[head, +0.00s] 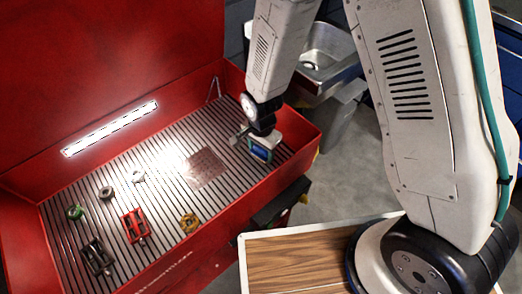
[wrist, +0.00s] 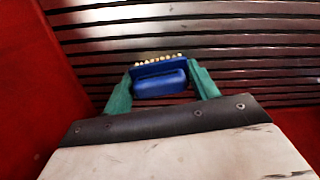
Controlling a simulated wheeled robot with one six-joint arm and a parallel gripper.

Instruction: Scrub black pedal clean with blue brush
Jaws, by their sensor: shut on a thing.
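My gripper (wrist: 160,88) is shut on the blue brush (wrist: 158,80), its green fingers on both sides of it. Pale bristles show along the brush's far edge in the wrist view. In the head view my gripper (head: 259,148) is at the right end of the red bin, and the brush shows only as a small blue patch. The black pedal (head: 97,256) lies on the slatted floor at the bin's near left, well away from my gripper. I cannot tell whether the brush touches the slats.
A red pedal (head: 135,226), a yellow part (head: 188,222), a green part (head: 75,212), a grey ring (head: 106,192) and a whitish part (head: 138,176) lie on the slats (head: 170,150). Red bin walls (head: 285,160) surround them. A wooden-topped table (head: 290,265) stands in front.

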